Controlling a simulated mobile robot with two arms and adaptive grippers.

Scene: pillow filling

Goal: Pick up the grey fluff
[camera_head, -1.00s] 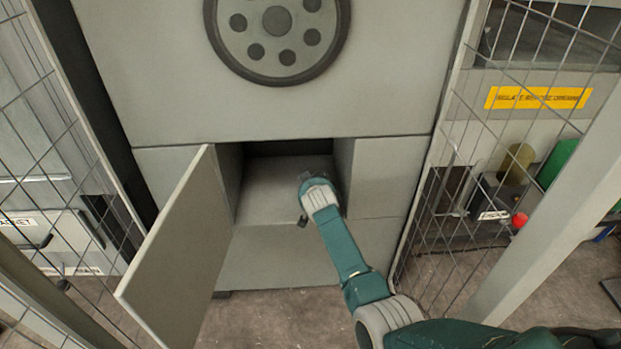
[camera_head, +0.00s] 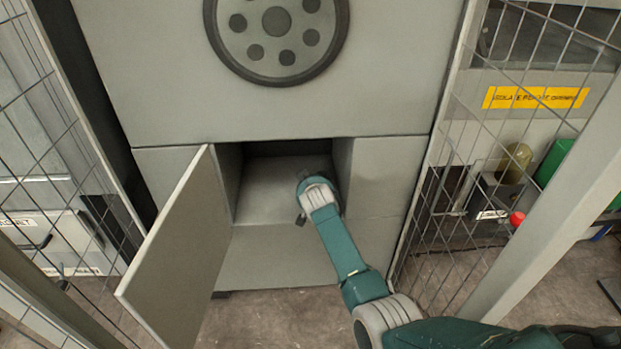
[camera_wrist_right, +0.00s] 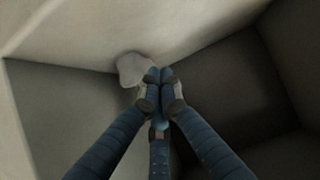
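The grey fluff (camera_wrist_right: 131,69) is a small pale clump near the middle of the right wrist view. It sits just left of my right fingertips (camera_wrist_right: 160,76) and is partly covered by the left one. The fingertips are together; I cannot tell whether any fluff is pinched between them. In the head view, my right arm reaches into the open compartment (camera_head: 278,193) in the grey cabinet. My left gripper is not in view.
The compartment's door (camera_head: 180,255) stands open on the left. Compartment walls surround my right gripper closely. Wire mesh panels stand on both sides of the cabinet, with a slanted post (camera_head: 550,225) at right.

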